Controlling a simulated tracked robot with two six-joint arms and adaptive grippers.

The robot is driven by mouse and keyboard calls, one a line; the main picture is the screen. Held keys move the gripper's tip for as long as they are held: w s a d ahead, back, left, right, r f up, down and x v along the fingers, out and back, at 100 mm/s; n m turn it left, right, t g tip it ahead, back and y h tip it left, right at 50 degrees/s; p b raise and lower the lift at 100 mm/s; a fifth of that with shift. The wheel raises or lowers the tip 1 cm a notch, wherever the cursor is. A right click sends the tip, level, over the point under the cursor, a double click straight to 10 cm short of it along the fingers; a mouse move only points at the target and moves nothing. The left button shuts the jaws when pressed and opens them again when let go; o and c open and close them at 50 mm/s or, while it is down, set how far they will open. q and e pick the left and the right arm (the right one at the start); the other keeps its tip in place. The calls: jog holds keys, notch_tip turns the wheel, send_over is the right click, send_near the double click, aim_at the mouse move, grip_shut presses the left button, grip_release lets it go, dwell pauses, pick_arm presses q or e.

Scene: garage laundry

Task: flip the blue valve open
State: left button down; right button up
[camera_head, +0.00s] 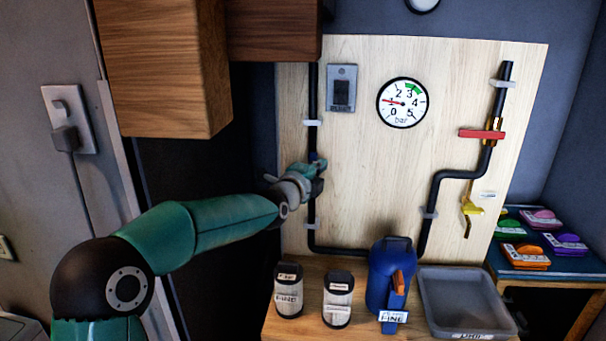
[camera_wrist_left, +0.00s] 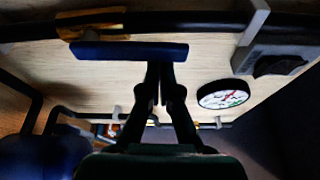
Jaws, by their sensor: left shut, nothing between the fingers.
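The blue valve's handle (camera_wrist_left: 130,51) is a dark blue bar in the left wrist view. It runs roughly alongside the black pipe (camera_wrist_left: 205,22), next to a brass valve body (camera_wrist_left: 90,22). In the head view only a speck of blue shows by the left vertical pipe; my gripper hides the rest. My left gripper (camera_head: 316,172) is at that pipe. In the left wrist view its fingers (camera_wrist_left: 158,75) are together and empty, with their tips at the handle's near edge; I cannot tell whether they touch it. My right gripper is not in view.
A red valve handle (camera_head: 481,134) lies across the right pipe, with a yellow valve (camera_head: 471,207) below. The gauge (camera_head: 404,102) reads near 1. A blue jug (camera_head: 378,285), two containers and a grey tray (camera_head: 465,303) stand below the board. A wooden cabinet (camera_head: 165,65) hangs upper left.

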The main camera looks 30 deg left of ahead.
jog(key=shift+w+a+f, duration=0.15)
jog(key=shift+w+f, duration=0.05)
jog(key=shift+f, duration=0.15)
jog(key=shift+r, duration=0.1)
